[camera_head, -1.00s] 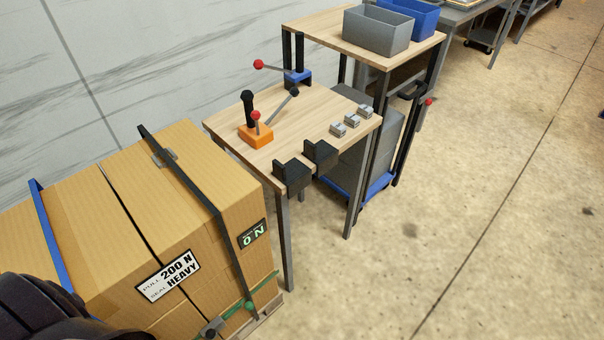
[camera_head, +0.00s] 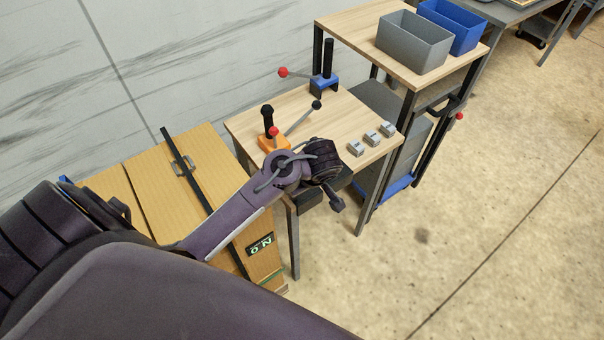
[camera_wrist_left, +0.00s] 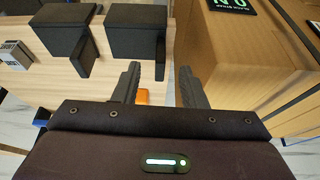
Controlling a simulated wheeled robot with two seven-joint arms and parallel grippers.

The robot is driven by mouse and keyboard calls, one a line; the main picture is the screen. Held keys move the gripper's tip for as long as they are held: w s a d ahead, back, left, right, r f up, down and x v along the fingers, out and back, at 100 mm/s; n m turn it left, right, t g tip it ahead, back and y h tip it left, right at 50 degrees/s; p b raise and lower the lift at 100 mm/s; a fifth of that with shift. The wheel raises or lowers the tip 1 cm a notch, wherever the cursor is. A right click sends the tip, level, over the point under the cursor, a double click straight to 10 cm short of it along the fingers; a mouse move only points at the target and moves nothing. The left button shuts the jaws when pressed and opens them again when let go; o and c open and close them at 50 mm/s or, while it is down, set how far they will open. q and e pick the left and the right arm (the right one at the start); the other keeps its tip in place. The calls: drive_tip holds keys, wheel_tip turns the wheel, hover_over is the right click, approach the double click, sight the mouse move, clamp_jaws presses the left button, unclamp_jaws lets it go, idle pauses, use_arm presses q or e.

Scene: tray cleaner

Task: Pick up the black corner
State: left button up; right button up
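Two black corners sit side by side at the front edge of the small wooden table. In the left wrist view, one black corner (camera_wrist_left: 137,32) is ahead and slightly left of my fingers, and the other black corner (camera_wrist_left: 63,30) is farther left. My right gripper is not in view.
Strapped cardboard boxes (camera_head: 203,153) stand left of the table (camera_head: 338,103), close to my arm. Grey (camera_head: 413,43) and blue (camera_head: 452,25) bins stand behind. The floor at right is clear.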

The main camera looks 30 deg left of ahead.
use_arm(q)
drive_tip(key=shift+w+a+n, duration=0.15)
drive_tip(key=shift+a+n, duration=0.15)
drive_tip(key=shift+a, duration=0.05)
drive_tip(key=p+x, duration=0.1)
drive_tip(key=x, duration=0.5)
drive_tip(key=shift+a+f, duration=0.2)
drive_tip(key=shift+f, duration=0.1)
clamp_jaws()
